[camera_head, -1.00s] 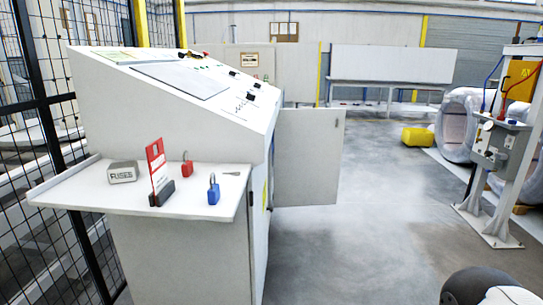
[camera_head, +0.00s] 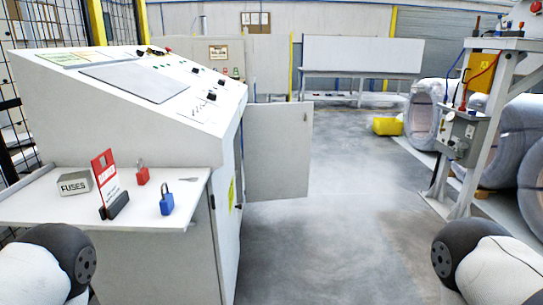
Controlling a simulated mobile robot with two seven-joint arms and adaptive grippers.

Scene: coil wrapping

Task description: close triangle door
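The triangle door is a flat grey panel (camera_head: 278,150) that stands open, swung out to the right from the side of the slanted control console (camera_head: 120,115). A small dark latch or hole shows near its upper right corner. Part of a yellow label shows on the console side below the door's hinge side. My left arm shows at the bottom left and my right arm at the bottom right, both well short of the door. Neither gripper's fingers are in the picture.
A side shelf (camera_head: 40,208) on the console holds a FUSES box (camera_head: 75,183), a red-and-white sign (camera_head: 107,180), a red padlock (camera_head: 142,173) and a blue padlock (camera_head: 167,202). The floor (camera_head: 345,220) right of the door is clear. A metal stand (camera_head: 460,135) and wrapped coils (camera_head: 424,112) are at right.

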